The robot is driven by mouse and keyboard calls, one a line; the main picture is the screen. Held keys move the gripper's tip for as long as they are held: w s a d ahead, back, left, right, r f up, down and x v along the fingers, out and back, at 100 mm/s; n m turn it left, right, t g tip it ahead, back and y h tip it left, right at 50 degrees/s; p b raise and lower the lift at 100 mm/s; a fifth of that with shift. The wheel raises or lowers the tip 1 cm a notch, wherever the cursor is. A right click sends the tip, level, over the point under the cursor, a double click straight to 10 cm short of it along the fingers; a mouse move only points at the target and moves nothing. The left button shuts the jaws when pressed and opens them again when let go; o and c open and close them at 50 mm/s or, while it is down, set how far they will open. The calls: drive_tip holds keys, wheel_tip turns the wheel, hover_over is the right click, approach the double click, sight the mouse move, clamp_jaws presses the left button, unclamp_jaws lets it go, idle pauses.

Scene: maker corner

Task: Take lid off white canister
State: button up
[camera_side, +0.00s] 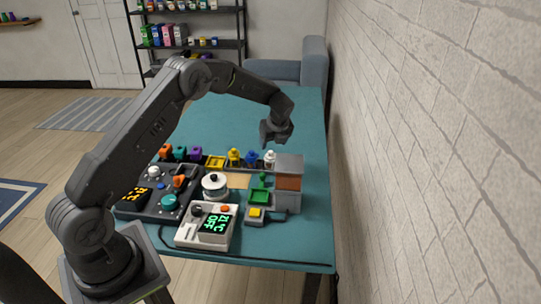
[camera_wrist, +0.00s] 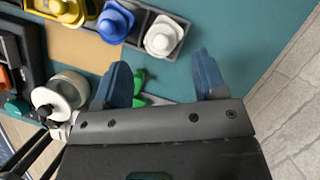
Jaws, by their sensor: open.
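The white canister (camera_side: 215,192) stands on the teal table among the devices, with its white lid (camera_side: 214,179) on top. In the wrist view the canister (camera_wrist: 75,84) is at the left, and its round lid (camera_wrist: 50,103) carries a small dark knob. My gripper (camera_side: 275,138) is open and empty, raised above the table to the right of and beyond the canister. In the wrist view my gripper's two blue-grey fingers (camera_wrist: 160,72) are spread apart, to the right of the canister and not touching it.
A rack with yellow, blue and white pieces (camera_side: 270,158) lies behind the canister. Brick wall (camera_side: 430,150) borders the table's right.

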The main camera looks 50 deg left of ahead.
sight(270, 152)
drive_tip(key=shift+x, duration=2.75)
drive_tip(key=shift+d, duration=0.15)
drive_tip(key=shift+c, duration=0.2)
drive_tip(key=shift+s+f, duration=0.1)
clamp_jaws()
